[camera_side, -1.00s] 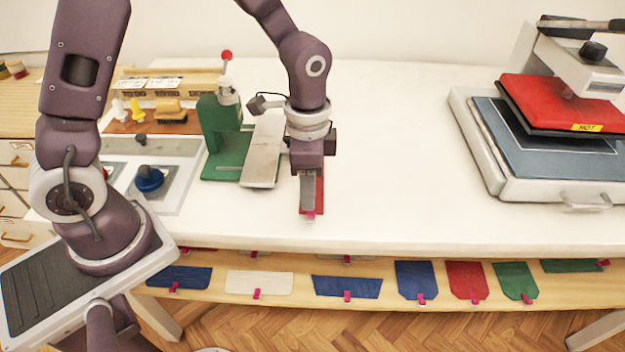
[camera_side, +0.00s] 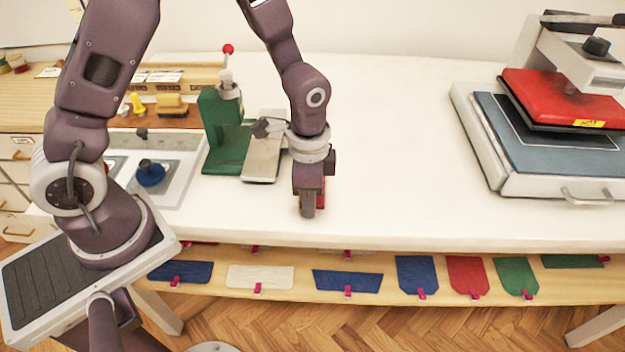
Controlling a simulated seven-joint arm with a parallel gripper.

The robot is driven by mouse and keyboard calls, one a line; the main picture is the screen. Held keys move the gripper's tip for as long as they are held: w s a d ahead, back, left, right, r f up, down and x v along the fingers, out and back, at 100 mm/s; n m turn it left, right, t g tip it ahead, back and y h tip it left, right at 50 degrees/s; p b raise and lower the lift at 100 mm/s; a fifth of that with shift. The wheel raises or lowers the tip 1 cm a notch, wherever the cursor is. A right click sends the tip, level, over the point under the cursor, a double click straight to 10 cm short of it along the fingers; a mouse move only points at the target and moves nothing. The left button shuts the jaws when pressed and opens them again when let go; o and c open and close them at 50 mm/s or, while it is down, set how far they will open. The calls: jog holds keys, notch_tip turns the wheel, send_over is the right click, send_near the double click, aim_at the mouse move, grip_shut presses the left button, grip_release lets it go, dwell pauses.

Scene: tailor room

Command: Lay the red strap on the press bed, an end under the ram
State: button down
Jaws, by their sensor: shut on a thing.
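My gripper (camera_side: 308,212) is shut on the red strap (camera_side: 323,190), low over the front part of the white table. Only a small red patch shows beside and behind the fingers; the rest of the strap is hidden. I cannot tell whether it touches the table. The green press (camera_side: 222,120) stands to the left of my gripper, with a red-knobbed lever and a metal ram (camera_side: 229,88) at its top. A pale, flat bed plate (camera_side: 262,165) lies at the right of its green base, a short way left of my gripper.
A heat press (camera_side: 560,185) with a red upper plate stands at the right. A control panel (camera_side: 185,185) with a blue knob is left of the green press. Several coloured tags hang along the shelf (camera_side: 400,300) below the table edge. The table's middle is clear.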

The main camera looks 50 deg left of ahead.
notch_tip(320, 180, up, 9)
jog(key=s+a, duration=0.8)
jog(key=s, duration=0.1)
jog(key=shift+w+d+f, duration=0.1)
jog(key=shift+f, duration=1.2)
jog(key=shift+d+f, duration=0.1)
jog(key=shift+f, duration=1.6)
jog(key=c, duration=1.3)
grip_release()
notch_tip(320, 180, up, 7)
jog(key=shift+r, duration=0.1)
